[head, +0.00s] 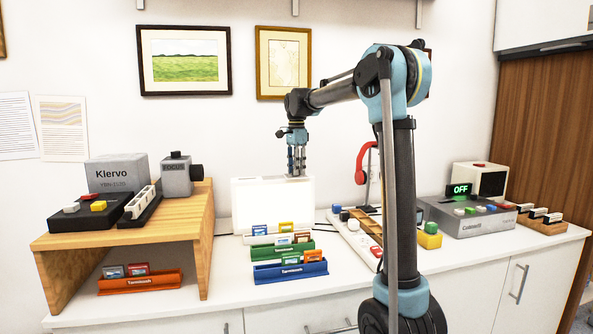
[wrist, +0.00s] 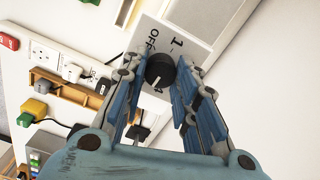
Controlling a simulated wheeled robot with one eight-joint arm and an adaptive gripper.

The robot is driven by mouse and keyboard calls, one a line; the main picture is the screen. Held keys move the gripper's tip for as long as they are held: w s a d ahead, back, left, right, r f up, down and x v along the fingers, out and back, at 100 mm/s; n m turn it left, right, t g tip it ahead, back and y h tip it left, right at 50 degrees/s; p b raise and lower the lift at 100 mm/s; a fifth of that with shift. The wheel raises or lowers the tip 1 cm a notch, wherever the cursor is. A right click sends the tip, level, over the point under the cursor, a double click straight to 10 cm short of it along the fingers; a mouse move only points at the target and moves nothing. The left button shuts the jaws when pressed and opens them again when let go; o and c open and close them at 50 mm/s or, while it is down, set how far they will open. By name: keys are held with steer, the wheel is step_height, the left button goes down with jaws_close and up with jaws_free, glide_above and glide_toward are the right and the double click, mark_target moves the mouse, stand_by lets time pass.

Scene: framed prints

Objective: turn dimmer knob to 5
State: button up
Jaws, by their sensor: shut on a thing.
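The dimmer knob (wrist: 160,70) is round and black. In the wrist view it sits on a white plate (wrist: 188,42) printed with OFF, 1 and a partly hidden 4. My gripper (wrist: 163,80) is shut on the knob, with one finger on each side. The fingers cover part of the scale, and no 5 can be read. I cannot make out which mark the knob points to. In the head view my gripper (head: 297,172) points down at the top right of a white upright panel (head: 272,204); the knob cannot be made out there.
Colored racks of cartridges, including a green one (head: 279,250) and a blue one (head: 290,272), stand before the panel. A strip (head: 357,236) with sockets and plugs lies to its right, near a red hooked object (head: 363,163). A wooden stand (head: 185,225) with devices is at left.

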steer(key=m, duration=0.5)
steer(key=shift+m, duration=0.3)
stand_by(0.4)
steer(key=o, duration=1.1)
step_height(320, 180, up, 12)
steer(key=shift+f, duration=0.1)
